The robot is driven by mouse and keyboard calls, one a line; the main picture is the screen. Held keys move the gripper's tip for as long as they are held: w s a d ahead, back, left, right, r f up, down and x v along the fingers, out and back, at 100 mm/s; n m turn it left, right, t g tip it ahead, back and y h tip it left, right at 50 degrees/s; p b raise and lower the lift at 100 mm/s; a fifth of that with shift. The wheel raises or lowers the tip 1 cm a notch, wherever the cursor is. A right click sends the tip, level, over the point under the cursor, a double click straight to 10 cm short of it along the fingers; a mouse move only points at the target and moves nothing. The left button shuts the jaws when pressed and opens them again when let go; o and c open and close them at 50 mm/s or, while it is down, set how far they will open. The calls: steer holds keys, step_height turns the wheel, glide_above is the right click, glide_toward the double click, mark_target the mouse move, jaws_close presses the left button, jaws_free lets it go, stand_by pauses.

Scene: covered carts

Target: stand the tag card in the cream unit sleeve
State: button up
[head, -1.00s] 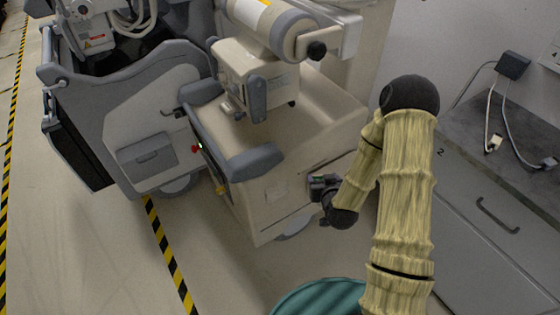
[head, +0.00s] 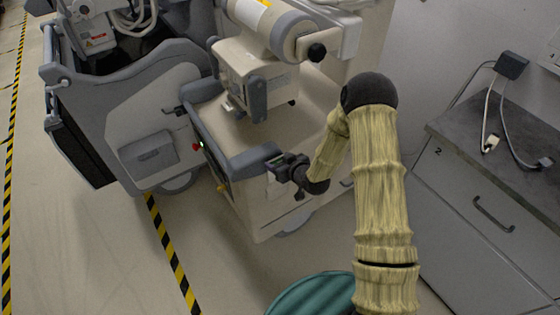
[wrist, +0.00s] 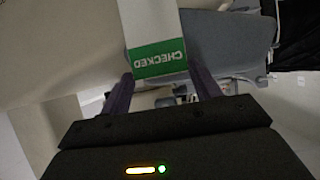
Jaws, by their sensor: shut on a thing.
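The tag card is white with a green band reading CHECKED, upside down in the wrist view (wrist: 157,50). My gripper (wrist: 160,88) is shut on it, with one dark finger on each side of its lower end. In the head view my gripper (head: 277,165) is in front of the cream unit (head: 265,205), close to the right end of its grey bumper. I cannot make out the sleeve on the cream unit in either view. I cannot tell whether the card touches the unit.
A grey-sided cart (head: 155,125) stands left of the cream unit. A grey cabinet (head: 470,190) with a dark top and cables is on the right. A round teal top (head: 312,295) is at the bottom. Floor with striped tape (head: 170,250) is open at the left front.

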step_height(320, 180, down, 7)
steer(key=b, duration=0.5)
stand_by(0.4)
steer(key=o, duration=1.3)
steer(key=shift+w, duration=0.1)
steer(key=shift+p+v, duration=0.7)
steer(key=shift+v, duration=8)
steer(key=shift+a, duration=0.15)
